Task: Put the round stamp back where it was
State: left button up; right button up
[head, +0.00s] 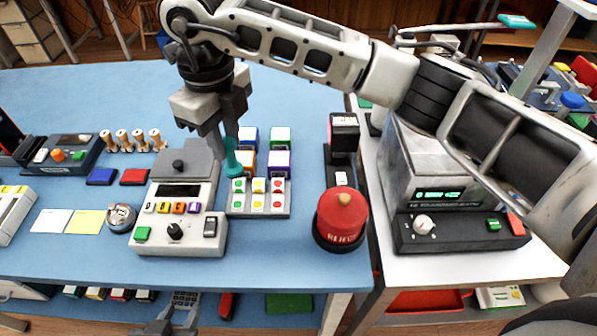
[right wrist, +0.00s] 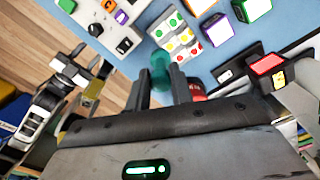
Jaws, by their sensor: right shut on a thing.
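The round stamp (head: 232,163) is a teal, slim-necked piece with a wider rounded foot. My right gripper (head: 223,135) is shut on its upper part and points down. The stamp's foot is just above or at the back edge of the grey tray of coloured dots (head: 239,210); I cannot tell whether it touches. In the right wrist view the teal stamp (right wrist: 161,72) shows between the two dark fingers. My left gripper (head: 178,318) is low at the bottom of the head view, in front of the table, its fingers apart and empty.
Several coloured cubes (head: 280,138) stand close behind the tray. A grey device (head: 185,228) stands left of it, and a red domed button (head: 341,215) to the right. Wooden-handled pieces (head: 122,140) and blue (head: 102,177) and red pads (head: 134,177) lie left. The back table is clear.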

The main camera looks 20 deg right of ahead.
jog(key=d+f+b, duration=0.2)
jog(key=d+f, duration=0.2)
jog(key=d+f+b, duration=0.2)
jog(key=d+f, duration=0.2)
jog(key=w+d+f+b, duration=0.1)
jog(key=d+f+b, duration=0.1)
jog(key=d+f, duration=0.2)
jog(key=shift+w+d, duration=0.1)
jog(key=shift+d, duration=0.5)
jog(key=shift+f+b, duration=0.4)
jog(key=shift+b, duration=0.05)
jog(key=shift+w+r, duration=0.1)
jog(key=o, duration=0.9)
pick_arm(q)
jog(key=f, duration=0.1)
jog(key=d+f, duration=0.1)
jog(key=shift+d+f+n+t+h, duration=0.1)
jog(key=shift+f+n+t+h, duration=0.2)
jog(key=shift+f, duration=0.05)
